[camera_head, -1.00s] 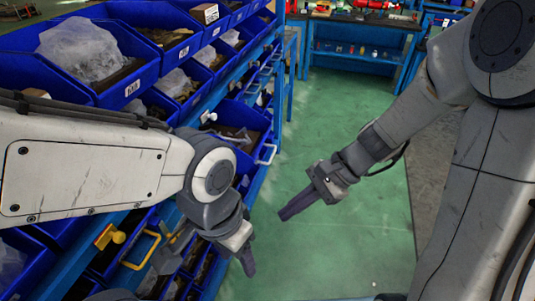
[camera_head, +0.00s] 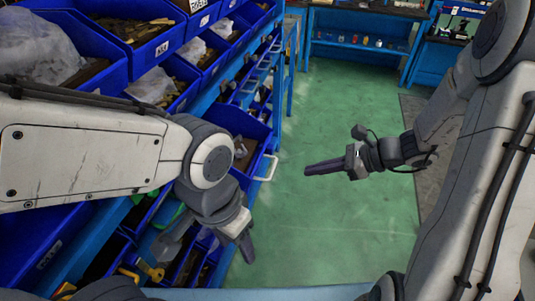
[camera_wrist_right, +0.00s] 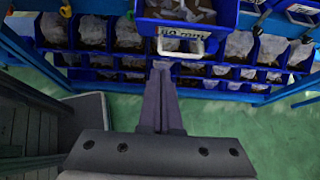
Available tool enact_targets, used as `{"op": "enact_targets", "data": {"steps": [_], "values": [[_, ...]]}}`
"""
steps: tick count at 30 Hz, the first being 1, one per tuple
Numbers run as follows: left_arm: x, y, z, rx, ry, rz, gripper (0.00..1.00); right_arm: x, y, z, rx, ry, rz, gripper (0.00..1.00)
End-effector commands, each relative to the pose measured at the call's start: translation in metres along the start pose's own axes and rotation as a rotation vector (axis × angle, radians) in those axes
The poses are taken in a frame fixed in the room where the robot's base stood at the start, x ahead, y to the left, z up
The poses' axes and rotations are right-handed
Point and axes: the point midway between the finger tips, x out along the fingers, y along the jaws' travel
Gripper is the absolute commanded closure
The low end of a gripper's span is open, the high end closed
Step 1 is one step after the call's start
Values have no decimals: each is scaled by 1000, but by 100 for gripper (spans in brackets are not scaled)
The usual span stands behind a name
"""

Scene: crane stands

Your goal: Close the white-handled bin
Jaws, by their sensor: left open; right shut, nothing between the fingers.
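The white-handled bin (camera_head: 262,132) is a blue bin pulled out from the rack, with its white handle (camera_head: 268,168) facing the aisle. The right wrist view shows the same bin (camera_wrist_right: 232,20), sticking out above the fingertips, with a label and the white handle on its front. My right gripper (camera_head: 307,171) is shut and empty over the aisle, to the right of the handle and apart from it. Its closed fingers (camera_wrist_right: 162,68) point towards the rack. My left gripper (camera_head: 247,250) is open, low beside the rack and below the bin in the picture; it holds nothing visible.
The blue rack holds several other bins, including a large one (camera_head: 115,45) at upper left. A yellow-handled bin (camera_head: 128,276) lies low at left, partly hidden by my left arm. The green floor (camera_head: 345,110) is clear. A blue workbench (camera_head: 362,28) stands at the back.

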Motion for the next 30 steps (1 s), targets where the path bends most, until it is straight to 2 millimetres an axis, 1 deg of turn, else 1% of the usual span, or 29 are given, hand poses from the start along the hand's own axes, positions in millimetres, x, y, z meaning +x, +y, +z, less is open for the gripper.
{"op": "enact_targets", "data": {"steps": [2, 5, 8, 19, 20, 21, 24, 30], "values": [[0, 0, 0, 0, 0, 0, 44, 1, 0, 0, 1, -1, 0, 100], [0, 0, 0, 0, 0, 0, 44, 9, 0, 0, 1, -2, 2, 100], [0, 0, 0, 0, 0, 0, 44, 23, 1, 0, 1, -1, 6, 100], [-1, 0, 0, 0, 0, 0, 44, 101, 2, 0, 1, 1, 7, 100], [-3, 0, 0, 0, 0, 0, 44, 105, 2, 3, -1, 1, 6, 100], [-8, 1, 0, 0, 0, 0, 44, 106, 1, 13, -5, 0, 4, 100], [-13, 1, -1, 0, 0, 0, 44, 113, 1, 24, -3, 0, 3, 100], [-16, 1, -1, 0, 0, 0, 44, 121, 0, 33, -1, 1, 1, 100]]}}
